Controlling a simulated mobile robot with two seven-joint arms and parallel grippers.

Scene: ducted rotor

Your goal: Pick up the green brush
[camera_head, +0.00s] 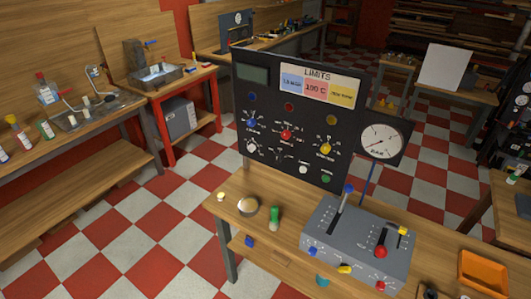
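A small upright green object with a pale lower end (275,216) stands near the left part of the wooden table (228,225); it may be the green brush, but it is too small to be sure. It is apart from the round cream object to its left and the grey lever box to its right. Neither of my grippers shows in the head view.
A round cream object (247,206) and a small pale-yellow piece (220,196) are left of the green object. A grey lever box (340,252) stands to its right, with a tall black control panel (290,122) behind. An orange tray (483,272) sits at far right.

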